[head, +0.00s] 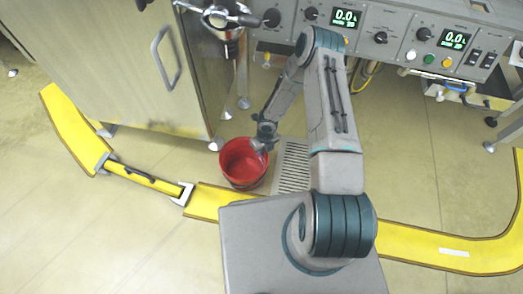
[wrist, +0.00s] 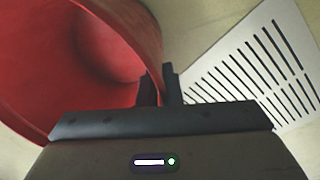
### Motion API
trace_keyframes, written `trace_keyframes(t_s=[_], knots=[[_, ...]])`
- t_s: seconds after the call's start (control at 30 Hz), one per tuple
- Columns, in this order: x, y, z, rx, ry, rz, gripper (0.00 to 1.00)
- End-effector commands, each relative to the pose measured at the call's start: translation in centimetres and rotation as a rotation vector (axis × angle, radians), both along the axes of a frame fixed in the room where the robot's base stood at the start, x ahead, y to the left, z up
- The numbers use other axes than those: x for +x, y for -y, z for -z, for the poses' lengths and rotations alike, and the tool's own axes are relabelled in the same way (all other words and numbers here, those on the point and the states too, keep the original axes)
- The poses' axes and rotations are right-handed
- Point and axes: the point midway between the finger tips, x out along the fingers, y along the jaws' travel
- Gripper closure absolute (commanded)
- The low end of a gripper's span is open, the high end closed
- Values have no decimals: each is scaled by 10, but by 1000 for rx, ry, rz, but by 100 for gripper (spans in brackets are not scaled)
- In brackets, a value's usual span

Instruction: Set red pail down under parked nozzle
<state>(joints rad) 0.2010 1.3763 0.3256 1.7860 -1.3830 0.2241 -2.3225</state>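The red pail (head: 243,165) is upright and open at the top, at or close to the floor beside the white slotted drain grate. The wrist view shows its red inside and wall (wrist: 120,60) at the left. My gripper (head: 263,144) is at the pail's right rim. In the wrist view my fingers (wrist: 160,88) stand close together with the pail's wall between them. A metal nozzle (head: 222,20) hangs at the top, by the cabinet's corner, above and a little left of the pail in the picture. Whether the pail's base touches the floor is hidden.
The slotted grate (head: 291,167) lies right of the pail; it also shows in the wrist view (wrist: 255,70). A cabinet (head: 135,65) with metal feet stands behind left. A yellow floor strip (head: 215,199) runs in front. A control panel (head: 400,40) spans the back right.

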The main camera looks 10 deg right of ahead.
Motion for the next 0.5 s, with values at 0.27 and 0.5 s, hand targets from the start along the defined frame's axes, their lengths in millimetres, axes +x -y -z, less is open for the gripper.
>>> trace_keyframes(t_s=[0.27,0.5], knots=[[0,0,0,0,0,0,73],[1,0,-12,0,2,0,73]])
